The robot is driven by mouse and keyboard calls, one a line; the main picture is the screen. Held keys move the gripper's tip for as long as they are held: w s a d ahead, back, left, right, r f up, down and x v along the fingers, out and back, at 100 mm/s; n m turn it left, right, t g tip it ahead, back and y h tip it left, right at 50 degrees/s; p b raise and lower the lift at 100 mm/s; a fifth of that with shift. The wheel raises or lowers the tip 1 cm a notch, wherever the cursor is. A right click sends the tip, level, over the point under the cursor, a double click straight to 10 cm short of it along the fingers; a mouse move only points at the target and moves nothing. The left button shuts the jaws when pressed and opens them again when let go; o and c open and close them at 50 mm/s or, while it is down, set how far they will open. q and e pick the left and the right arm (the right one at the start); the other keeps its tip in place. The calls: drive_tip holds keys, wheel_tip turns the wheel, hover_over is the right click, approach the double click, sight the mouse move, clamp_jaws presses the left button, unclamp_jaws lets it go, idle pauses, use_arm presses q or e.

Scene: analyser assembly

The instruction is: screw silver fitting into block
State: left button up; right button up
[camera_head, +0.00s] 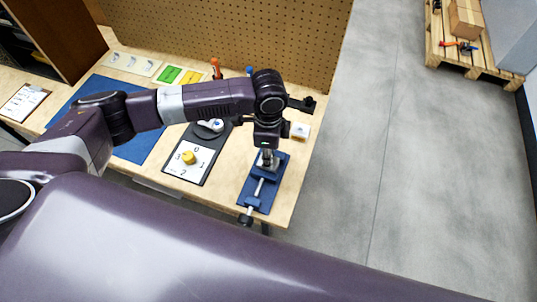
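My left arm reaches across the bench from the left, and its wrist points down over a blue vise (250,200) near the bench's right end. My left gripper (267,160) is directly above the vise jaws. Silvery metal shows at the fingertips, but it is too small to tell fitting, block and fingers apart. I cannot tell whether the fingers are shut on the fitting. The block is not clearly visible and may be hidden by the gripper and vise. My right gripper is not in view.
A small white block (300,130) sits near the right edge. A pegboard (230,40) stands behind the bench. A blue mat (140,147) lies under my arm.

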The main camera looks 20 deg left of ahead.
use_arm(q)
clamp_jaws()
drive_tip(key=m+p, duration=0.1)
drive_tip(key=m, duration=0.1)
drive_tip(key=shift+s+m, duration=0.1)
drive_tip(key=shift+m, duration=0.3)
drive_tip(key=shift+f+m, duration=0.1)
drive_tip(key=shift+m, duration=0.5)
drive_tip(key=shift+p, duration=0.35)
drive_tip(key=shift+m, duration=0.7)
drive_tip(key=shift+m+p, duration=0.45)
drive_tip(key=shift+m, duration=0.85)
drive_tip(key=shift+s, duration=0.1)
